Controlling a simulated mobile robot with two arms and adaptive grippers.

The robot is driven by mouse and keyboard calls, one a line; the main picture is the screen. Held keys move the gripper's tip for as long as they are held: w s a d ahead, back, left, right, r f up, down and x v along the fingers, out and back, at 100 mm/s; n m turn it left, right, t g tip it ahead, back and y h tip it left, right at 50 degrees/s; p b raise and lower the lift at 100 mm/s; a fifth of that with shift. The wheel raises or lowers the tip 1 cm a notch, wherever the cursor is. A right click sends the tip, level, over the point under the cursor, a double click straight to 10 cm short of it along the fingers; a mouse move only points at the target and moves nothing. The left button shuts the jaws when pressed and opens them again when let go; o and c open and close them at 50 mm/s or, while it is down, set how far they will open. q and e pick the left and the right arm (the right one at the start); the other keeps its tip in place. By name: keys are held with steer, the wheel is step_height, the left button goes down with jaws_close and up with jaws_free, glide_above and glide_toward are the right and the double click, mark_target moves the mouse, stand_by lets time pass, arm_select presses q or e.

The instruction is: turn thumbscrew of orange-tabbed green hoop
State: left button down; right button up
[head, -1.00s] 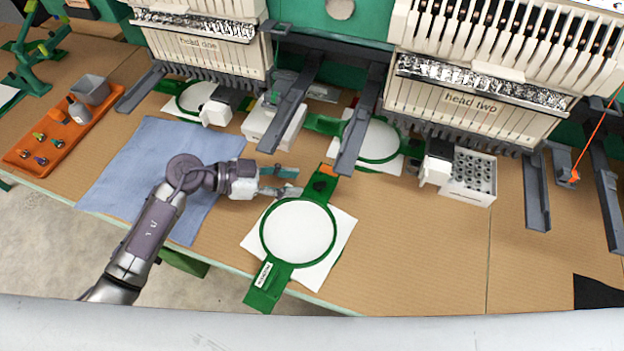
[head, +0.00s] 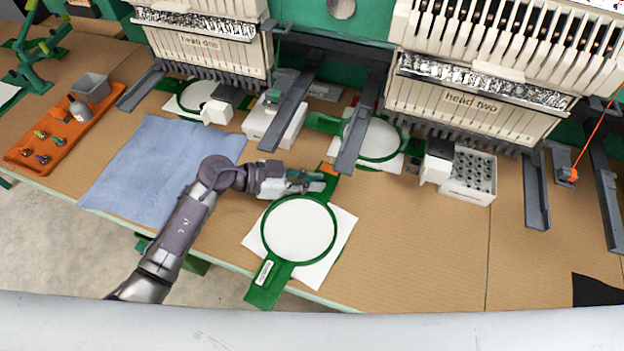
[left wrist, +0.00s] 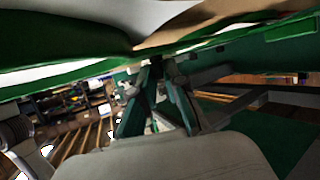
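The green hoop (head: 265,240) with an orange tab (head: 328,168) lies on the table, holding white fabric (head: 298,230). Its far arm, with the tab, points up and right; a near arm (head: 267,285) with a white label points toward me. My left gripper (head: 318,182) reaches in from the left, its fingertips at the base of the hoop's far arm, beside the tab. The thumbscrew is hidden or too small to make out. In the left wrist view the two fingers (left wrist: 160,85) come close together under the green hoop edge (left wrist: 60,75). Whether they grip anything is unclear. My right gripper is out of view.
Embroidery heads "head one" (head: 205,45) and "head two" (head: 475,105) stand behind, with dark rails (head: 362,120) reaching forward near the hoop. A blue cloth (head: 150,165) lies left, and an orange tray (head: 55,135) farther left. Right of the hoop the table is clear.

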arm_select(q)
steer(key=shift+w+a+m+g, duration=0.1)
steer(key=shift+m+g, duration=0.2)
steer(key=shift+g, duration=0.1)
steer(key=shift+w+m+g, duration=0.25)
steer(key=shift+m+g, duration=0.65)
steer(key=shift+g, duration=0.1)
steer(key=shift+w+f+m+g+b, duration=0.15)
steer(key=shift+m+g+b, duration=0.75)
steer(key=shift+g, duration=0.1)
steer(key=m+g+b, duration=0.1)
steer(key=m+g+y+b, duration=0.1)
steer(key=b, duration=0.1)
steer(key=m+g+b, duration=0.1)
steer(key=g, duration=0.1)
steer(key=shift+w+f+m+b, duration=0.1)
steer(key=shift+w+m+b, duration=0.15)
steer(key=shift+m+b, duration=0.05)
steer(key=shift+d+m+g+y+b, duration=0.2)
steer(key=shift+m+g+y+b, duration=0.35)
steer(key=shift+g+b, duration=0.2)
steer(key=shift+r+m, duration=0.2)
steer(key=shift+m, duration=0.05)
steer(key=c, duration=1.2)
jaws_free()
